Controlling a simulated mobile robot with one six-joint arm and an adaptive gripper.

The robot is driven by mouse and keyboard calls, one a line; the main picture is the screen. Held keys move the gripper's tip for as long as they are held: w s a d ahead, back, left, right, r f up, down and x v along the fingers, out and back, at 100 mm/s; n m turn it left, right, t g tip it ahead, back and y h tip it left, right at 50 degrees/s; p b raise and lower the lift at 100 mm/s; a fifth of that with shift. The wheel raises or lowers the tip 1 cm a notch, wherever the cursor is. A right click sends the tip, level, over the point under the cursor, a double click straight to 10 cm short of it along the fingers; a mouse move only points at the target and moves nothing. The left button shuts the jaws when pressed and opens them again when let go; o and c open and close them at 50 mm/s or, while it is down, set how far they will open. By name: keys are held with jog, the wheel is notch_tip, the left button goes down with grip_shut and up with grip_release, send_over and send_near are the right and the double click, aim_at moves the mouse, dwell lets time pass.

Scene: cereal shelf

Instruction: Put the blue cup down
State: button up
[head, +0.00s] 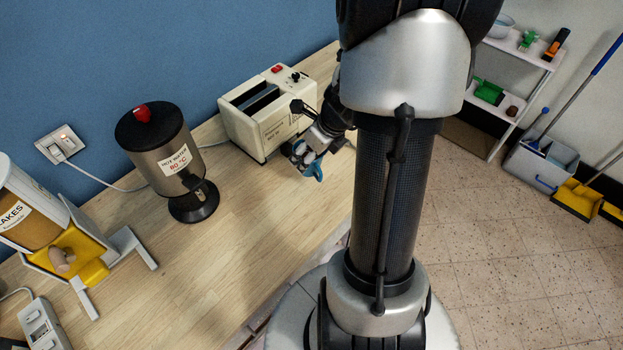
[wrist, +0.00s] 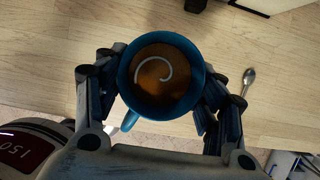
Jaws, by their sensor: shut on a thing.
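The blue cup (wrist: 127,76) is between the two fingers of my gripper (wrist: 160,88) in the wrist view. The fingers are shut on its sides. It holds a brown drink with a pale swirl on top, and its handle points down and left in that view. In the head view the cup (head: 314,172) shows small at my gripper (head: 308,154), over the wooden counter (head: 255,220) near its front edge. I cannot tell whether the cup's base touches the counter. My arm hides part of the counter to the right.
A cream toaster (head: 262,117) stands just behind the cup. A hot water dispenser (head: 165,160) and a flakes dispenser (head: 45,225) stand farther left. The counter between them and its front edge is clear. A spoon (wrist: 248,80) lies on the counter, right of the cup in the wrist view.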

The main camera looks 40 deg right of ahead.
aim_at(311, 173)
notch_tip(311, 173, down, 8)
jog(key=b, duration=0.4)
jog(key=shift+d+f+b, duration=0.1)
jog(key=shift+b, duration=0.3)
jog(key=o, duration=0.9)
jog(key=shift+f, duration=0.1)
jog(key=shift+c, duration=0.2)
jog(key=o, duration=0.5)
